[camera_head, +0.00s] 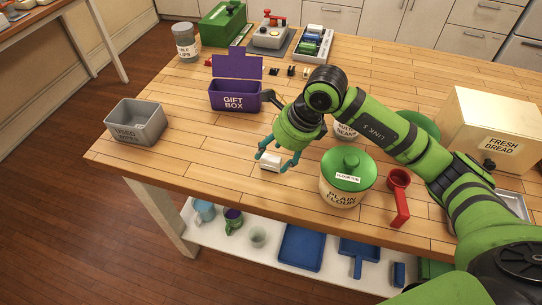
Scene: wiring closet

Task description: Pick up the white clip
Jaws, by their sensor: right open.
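The white clip (269,163) lies on the wooden table near its front edge, left of the flour tub. My right gripper (273,163) is open and pointed down over the clip. Its blue-green fingers are on either side of the clip, and part of the clip is hidden behind them. I cannot tell whether the fingers touch it. My left gripper is not in view.
A flour tub (343,188) with a green lid and a red scoop (398,195) stand to the right. A purple gift box (235,98) is behind. A grey bin (137,124) stands at the left. Table (205,160) is clear left of the clip.

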